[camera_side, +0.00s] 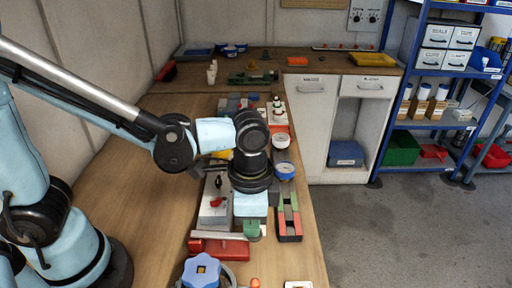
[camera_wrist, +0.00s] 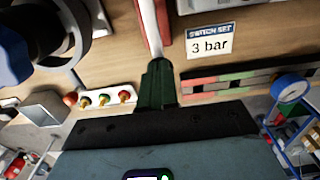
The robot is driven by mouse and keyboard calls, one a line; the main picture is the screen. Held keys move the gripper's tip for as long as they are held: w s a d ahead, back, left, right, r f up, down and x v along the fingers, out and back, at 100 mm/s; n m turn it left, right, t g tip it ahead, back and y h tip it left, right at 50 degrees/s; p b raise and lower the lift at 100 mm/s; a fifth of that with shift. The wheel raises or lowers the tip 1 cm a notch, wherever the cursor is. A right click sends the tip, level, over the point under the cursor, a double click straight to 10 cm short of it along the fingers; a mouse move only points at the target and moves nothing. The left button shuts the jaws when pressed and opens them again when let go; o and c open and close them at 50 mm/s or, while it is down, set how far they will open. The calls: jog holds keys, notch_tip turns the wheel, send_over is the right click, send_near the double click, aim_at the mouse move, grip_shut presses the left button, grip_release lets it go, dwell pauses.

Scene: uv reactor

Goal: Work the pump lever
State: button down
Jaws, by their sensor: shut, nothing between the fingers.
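The pump appears as a red block (camera_side: 222,250) near the front of the bench in the side view, with a pale bar (camera_side: 215,236) along it that looks like its lever. In the wrist view a pale rod (camera_wrist: 148,24) runs down from the top edge beside a red part (camera_wrist: 165,14), its lower end at my fingertips. My gripper (camera_side: 252,231) points down at the right end of the pump; its green fingers (camera_wrist: 158,72) are shut with nothing between them. Whether they touch the rod or sit just beside it, I cannot tell.
A blue handwheel (camera_side: 201,271) stands in front of the pump. A red-green strip (camera_side: 289,218) lies to the right, with a blue-rimmed gauge (camera_side: 285,170) behind it. The wrist view shows a "3 bar" label (camera_wrist: 210,40) and a white plate with brass fittings (camera_wrist: 105,98).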

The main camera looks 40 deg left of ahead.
jog(key=shift+r, duration=2.35)
notch_tip(320, 180, up, 6)
jog(key=shift+f, duration=3)
jog(key=shift+f, duration=0.1)
